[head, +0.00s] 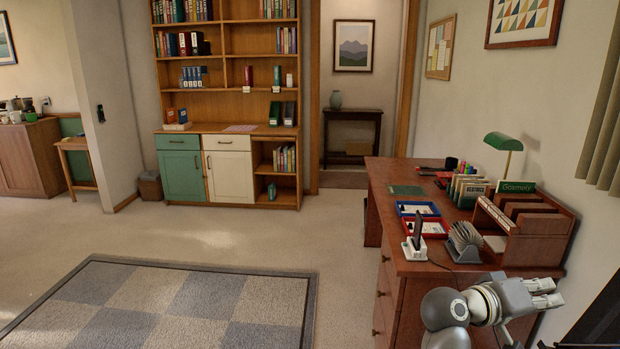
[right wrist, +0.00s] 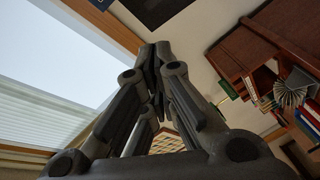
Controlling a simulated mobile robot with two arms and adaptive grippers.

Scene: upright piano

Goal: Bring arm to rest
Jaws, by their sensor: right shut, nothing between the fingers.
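My right gripper (head: 552,293) shows at the lower right of the head view, on my grey and white arm. It is beside the near end of the reddish-brown desk (head: 415,268), pointing right toward the wall. In the right wrist view the fingertips of my right gripper (right wrist: 157,52) meet, with nothing between them. From the pictures I cannot tell whether the gripper touches the desk. My left gripper does not show.
The desk carries a wooden organizer (head: 545,222), a green lamp (head: 503,142), a blue tray (head: 418,209) and a phone on a stand (head: 415,243). A dark object (head: 600,318) stands at the right edge. Open floor with a checked rug (head: 170,305) lies left.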

